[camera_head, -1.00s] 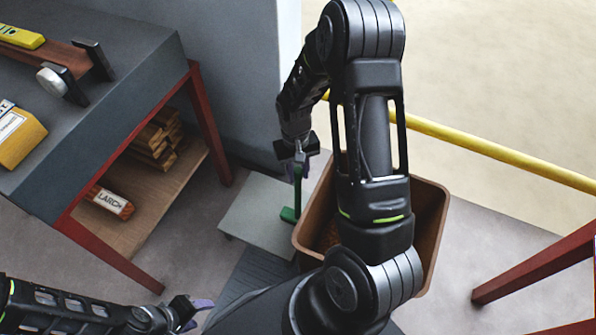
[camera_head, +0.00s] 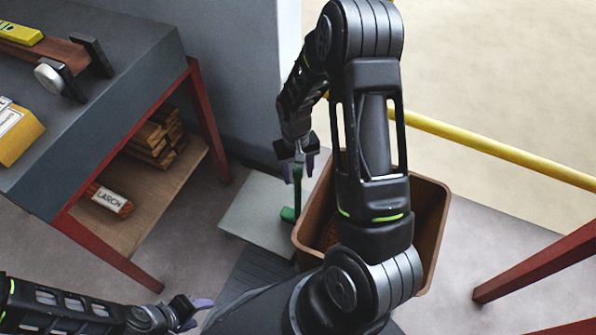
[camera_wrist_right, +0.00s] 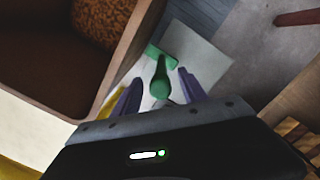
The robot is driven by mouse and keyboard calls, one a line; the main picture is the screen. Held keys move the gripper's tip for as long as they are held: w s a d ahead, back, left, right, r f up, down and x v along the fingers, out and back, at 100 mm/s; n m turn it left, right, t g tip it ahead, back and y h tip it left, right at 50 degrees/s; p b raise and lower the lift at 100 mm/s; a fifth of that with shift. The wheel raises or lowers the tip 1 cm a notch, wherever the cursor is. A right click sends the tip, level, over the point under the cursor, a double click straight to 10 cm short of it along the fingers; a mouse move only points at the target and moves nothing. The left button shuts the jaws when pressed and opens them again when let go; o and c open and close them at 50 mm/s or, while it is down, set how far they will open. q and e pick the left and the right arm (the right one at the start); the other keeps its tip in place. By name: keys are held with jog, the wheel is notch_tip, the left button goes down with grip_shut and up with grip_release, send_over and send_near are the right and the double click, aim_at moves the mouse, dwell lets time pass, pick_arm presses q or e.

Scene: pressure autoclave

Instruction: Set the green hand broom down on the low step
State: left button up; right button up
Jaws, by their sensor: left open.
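The green hand broom (camera_head: 297,198) stands upright on the low step (camera_head: 250,212), a light grey slab, with its head on the surface and its handle up. My right gripper (camera_head: 299,170) is over the top of the handle with its fingers spread. In the right wrist view, the broom (camera_wrist_right: 161,78) shows between the purple fingers of the right gripper (camera_wrist_right: 160,92), with gaps on both sides of the handle. The low step (camera_wrist_right: 205,62) lies below. My left gripper (camera_head: 200,313) is open and empty at the bottom left.
A brown bin (camera_head: 428,230) stands close to the right of the broom. A workbench (camera_head: 120,100) with red legs is at left, with wood and a larch log on its lower shelf (camera_head: 150,195). A yellow rail (camera_head: 480,145) runs behind the bin.

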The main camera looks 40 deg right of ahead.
jog(key=r, duration=0.2)
jog(key=r+p, duration=0.1)
jog(key=r, duration=0.4)
jog(key=shift+w+d+r+p, duration=0.15)
jog(key=shift+w+r+p, duration=0.25)
dwell(0.4)
